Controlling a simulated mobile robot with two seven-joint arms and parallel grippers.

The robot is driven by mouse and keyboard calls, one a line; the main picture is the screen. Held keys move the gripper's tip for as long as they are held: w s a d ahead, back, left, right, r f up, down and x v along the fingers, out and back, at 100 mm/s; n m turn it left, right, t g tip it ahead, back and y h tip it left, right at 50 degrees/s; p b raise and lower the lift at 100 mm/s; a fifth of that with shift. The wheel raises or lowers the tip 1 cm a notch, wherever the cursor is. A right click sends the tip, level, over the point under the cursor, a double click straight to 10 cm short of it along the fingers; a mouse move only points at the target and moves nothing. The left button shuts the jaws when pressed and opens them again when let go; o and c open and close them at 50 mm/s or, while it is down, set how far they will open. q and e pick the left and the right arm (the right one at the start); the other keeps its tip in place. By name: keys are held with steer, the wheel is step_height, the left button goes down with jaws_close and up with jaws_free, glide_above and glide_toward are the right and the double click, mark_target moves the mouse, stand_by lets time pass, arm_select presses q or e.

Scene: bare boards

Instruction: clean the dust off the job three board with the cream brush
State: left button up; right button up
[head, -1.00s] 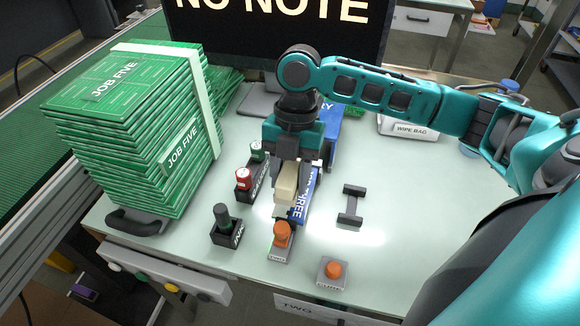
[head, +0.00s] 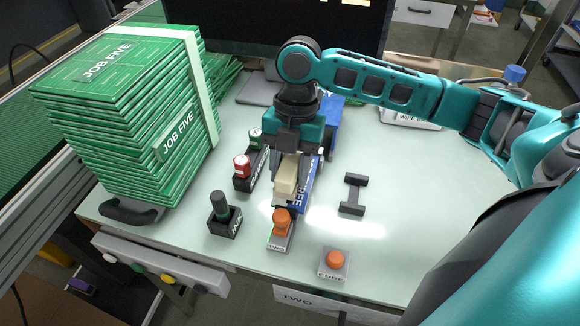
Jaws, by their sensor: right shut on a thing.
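My right gripper (head: 291,150) comes down over the middle of the bench, shut on the cream brush (head: 287,180). The brush shows as a pale cream block below the jaws. A blue label (head: 306,187) ending in "REE" shows just right of the brush, partly covered by it and the gripper; it fits the job three board. The rest of that board is mostly hidden, and I cannot make out dust or whether the brush touches it. My left gripper is not in view.
A tall stack of green JOB FIVE boards (head: 120,110) stands at the left. Near the brush are a dark-handled INK holder (head: 222,218), an orange-topped piece (head: 281,222), an orange CURE button (head: 334,260) and a dark stand (head: 352,194).

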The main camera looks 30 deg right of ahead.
steer(key=shift+f, duration=0.65)
stand_by(1.4)
steer(key=shift+p, duration=0.45)
stand_by(0.8)
steer(key=shift+w+d, duration=0.1)
steer(key=shift+d, duration=0.05)
steer(key=shift+w+d, duration=0.85)
steer(key=shift+d, duration=0.15)
steer(key=shift+s+a, duration=0.1)
